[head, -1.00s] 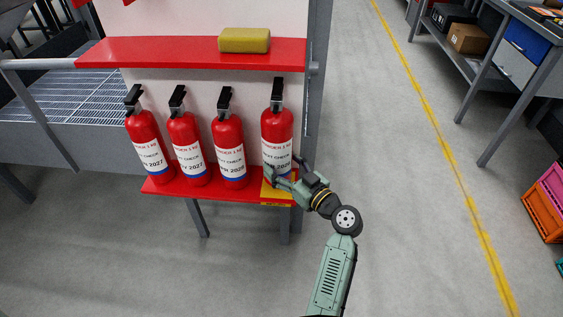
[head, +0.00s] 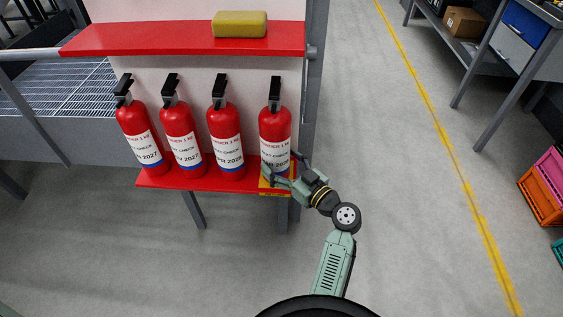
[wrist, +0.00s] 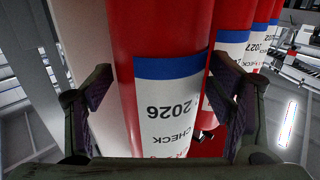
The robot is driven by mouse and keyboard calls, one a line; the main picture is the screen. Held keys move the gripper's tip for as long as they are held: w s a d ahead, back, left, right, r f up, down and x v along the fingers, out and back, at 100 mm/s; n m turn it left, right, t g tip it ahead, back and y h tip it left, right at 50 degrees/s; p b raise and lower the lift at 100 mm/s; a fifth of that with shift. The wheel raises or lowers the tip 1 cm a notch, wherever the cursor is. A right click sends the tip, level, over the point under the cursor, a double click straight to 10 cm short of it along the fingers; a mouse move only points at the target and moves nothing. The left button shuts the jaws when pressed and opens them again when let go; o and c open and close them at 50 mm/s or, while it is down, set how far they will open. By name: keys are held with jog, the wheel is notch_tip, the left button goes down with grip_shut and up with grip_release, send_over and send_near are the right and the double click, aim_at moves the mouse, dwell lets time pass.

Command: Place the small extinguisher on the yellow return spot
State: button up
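The small extinguisher (head: 274,122) is red with a black head and a white label. It stands upright at the right end of the low red shelf, over the yellow return spot (head: 275,193). Its base is mostly hidden by my gripper, so contact with the spot is hard to see. My gripper (head: 284,167) has its fingers on either side of the lower body.
Several similar extinguishers (head: 225,140) stand in a row just left on the red shelf (head: 205,182). A red upper shelf (head: 180,39) with a yellow block (head: 239,24) is above. Open floor with a yellow line (head: 450,145) lies to the right.

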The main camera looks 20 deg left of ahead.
jog(key=shift+o, duration=0.9)
jog(key=shift+r, duration=0.1)
jog(key=b+v, duration=0.2)
jog(key=v, duration=1)
jog(key=shift+b, duration=0.4)
